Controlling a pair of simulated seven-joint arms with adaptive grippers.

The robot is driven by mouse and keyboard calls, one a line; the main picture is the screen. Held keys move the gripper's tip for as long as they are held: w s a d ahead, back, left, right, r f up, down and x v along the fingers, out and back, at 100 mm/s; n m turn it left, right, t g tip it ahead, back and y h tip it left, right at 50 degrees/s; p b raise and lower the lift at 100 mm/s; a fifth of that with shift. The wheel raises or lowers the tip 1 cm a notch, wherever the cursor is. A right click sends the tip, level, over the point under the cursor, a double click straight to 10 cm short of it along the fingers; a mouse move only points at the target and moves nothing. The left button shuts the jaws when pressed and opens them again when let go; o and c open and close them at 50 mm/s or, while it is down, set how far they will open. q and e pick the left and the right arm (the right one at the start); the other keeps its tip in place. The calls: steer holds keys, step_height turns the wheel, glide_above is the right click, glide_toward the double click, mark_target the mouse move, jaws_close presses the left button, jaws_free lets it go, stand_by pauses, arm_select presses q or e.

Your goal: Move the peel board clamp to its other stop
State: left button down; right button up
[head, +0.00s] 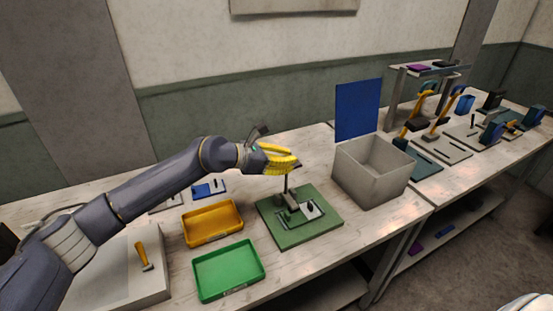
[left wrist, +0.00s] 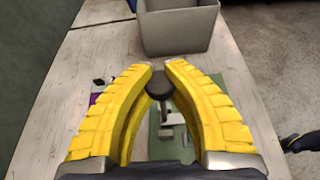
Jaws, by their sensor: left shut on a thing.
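The peel board (head: 325,226) is a green plate on the bench in the middle of the head view. On it sits a grey clamp (head: 292,200) with a small pale plate (head: 313,209) beside it. A thin dark lever rises nearly upright from the clamp. My left gripper (head: 293,164), with yellow fingers, is shut on the dark knob at the lever's top. In the left wrist view the knob (left wrist: 159,86) lies between the two fingertips (left wrist: 159,72), and the fingers partly hide the green board (left wrist: 213,120).
A grey open bin (head: 372,182) stands right of the board, with a blue panel (head: 358,109) behind it. An orange tray (head: 212,237) and a green tray (head: 229,286) lie to the left. Several tools and boards fill the right bench.

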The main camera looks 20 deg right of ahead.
arm_select(q)
steer(key=shift+s+f, duration=0.15)
steer(key=shift+f, duration=0.1)
steer(key=c, duration=1.6)
jaws_free()
steer(key=o, duration=0.5)
steer(key=shift+r, duration=0.2)
steer(key=shift+a, duration=0.1)
steer(key=v, duration=1.1)
steer(key=shift+a+r, duration=0.2)
steer(key=shift+a, duration=0.15)
